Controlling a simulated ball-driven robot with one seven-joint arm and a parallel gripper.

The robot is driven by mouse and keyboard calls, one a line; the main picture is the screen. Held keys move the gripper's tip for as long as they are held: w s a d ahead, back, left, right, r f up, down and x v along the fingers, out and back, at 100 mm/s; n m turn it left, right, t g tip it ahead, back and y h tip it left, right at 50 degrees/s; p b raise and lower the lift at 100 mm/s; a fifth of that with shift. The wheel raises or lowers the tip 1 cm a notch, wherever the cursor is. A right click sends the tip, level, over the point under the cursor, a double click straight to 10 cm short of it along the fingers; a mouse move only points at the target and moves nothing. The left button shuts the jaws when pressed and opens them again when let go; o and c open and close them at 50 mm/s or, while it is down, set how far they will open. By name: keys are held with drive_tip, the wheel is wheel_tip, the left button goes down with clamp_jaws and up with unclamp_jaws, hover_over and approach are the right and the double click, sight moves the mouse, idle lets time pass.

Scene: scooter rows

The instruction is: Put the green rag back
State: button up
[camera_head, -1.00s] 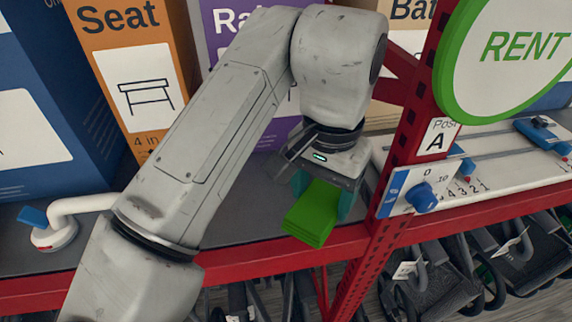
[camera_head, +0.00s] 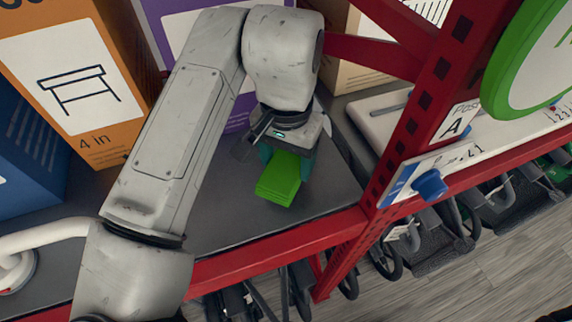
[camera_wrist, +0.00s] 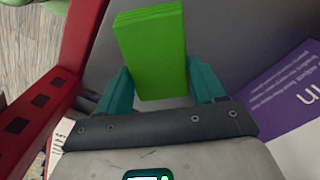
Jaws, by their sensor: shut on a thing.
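The green rag (camera_head: 280,179) is a folded, block-like bundle. My gripper (camera_head: 287,163) is shut on it, with the rag sticking out past the fingertips over the grey shelf (camera_head: 225,222). In the wrist view the rag (camera_wrist: 152,50) sits between the two teal fingers of my gripper (camera_wrist: 160,88). I cannot tell whether the rag touches the shelf or hangs just above it.
A red post (camera_head: 428,110) and the shelf's red front edge (camera_head: 270,240) bound the shelf. Scooters stand below.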

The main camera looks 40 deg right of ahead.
sight(287, 164)
drive_tip(key=shift+s+f, duration=0.1)
drive_tip(key=shift+f, duration=1.4)
drive_tip(key=shift+f, duration=0.1)
drive_tip(key=o, duration=1)
wheel_tip(287, 164, up, 12)
drive_tip(key=shift+b, duration=0.45)
